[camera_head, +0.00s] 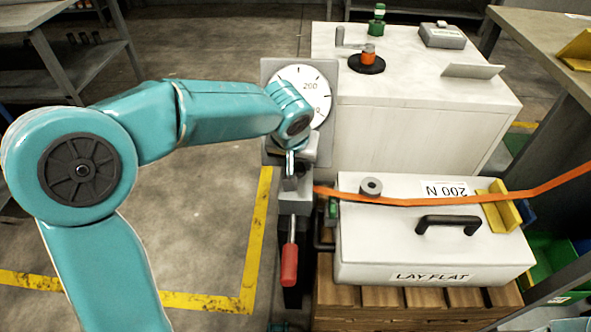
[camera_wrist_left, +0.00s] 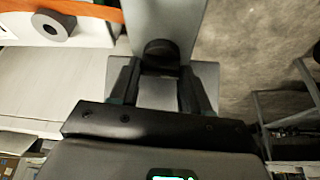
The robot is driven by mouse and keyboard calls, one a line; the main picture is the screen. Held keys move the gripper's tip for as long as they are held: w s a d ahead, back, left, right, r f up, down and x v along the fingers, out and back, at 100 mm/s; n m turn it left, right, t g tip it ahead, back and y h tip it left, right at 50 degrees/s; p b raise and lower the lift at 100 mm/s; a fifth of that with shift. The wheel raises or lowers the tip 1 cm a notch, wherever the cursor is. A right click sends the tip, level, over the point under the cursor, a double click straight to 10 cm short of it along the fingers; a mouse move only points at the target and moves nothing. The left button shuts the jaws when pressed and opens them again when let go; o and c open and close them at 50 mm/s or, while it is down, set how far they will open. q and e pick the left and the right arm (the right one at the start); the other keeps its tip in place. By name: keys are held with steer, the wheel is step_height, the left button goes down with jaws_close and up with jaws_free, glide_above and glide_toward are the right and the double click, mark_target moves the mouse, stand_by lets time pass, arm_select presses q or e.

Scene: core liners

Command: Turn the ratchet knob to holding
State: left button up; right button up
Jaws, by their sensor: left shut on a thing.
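A grey ratchet post (camera_head: 295,205) stands left of the white boxes, with a red-handled lever (camera_head: 289,265) hanging down its front. My left gripper (camera_head: 291,165) is at the top of this post, below a round dial (camera_head: 303,90). In the left wrist view its two dark fingers (camera_wrist_left: 158,80) are shut on a dark round knob (camera_wrist_left: 160,52) on a grey plate. The knob's setting cannot be read. In the head view my gripper and wrist hide the knob. My right gripper is not in view.
An orange strap (camera_head: 450,199) runs right from the post over a white box (camera_head: 430,255) labelled "LAY FLAT" on a wooden pallet (camera_head: 410,300). A taller white cabinet (camera_head: 420,120) stands behind it. Clear floor (camera_head: 200,220) lies to the left, marked with yellow tape.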

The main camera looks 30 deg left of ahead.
arm_select(q)
steer(key=shift+n+y+b, duration=0.3)
steer(key=shift+n+b, duration=0.4)
steer(key=shift+n, duration=0.2)
steer(key=o, duration=0.8)
steer(key=p+v, duration=0.2)
steer(key=v, duration=0.6)
steer(key=p+v, duration=0.3)
steer(key=v, duration=0.5)
steer(key=shift+w+d+r, duration=0.1)
steer(key=shift+w+r, duration=0.1)
steer(key=shift+r, duration=0.05)
steer(key=shift+d, duration=0.1)
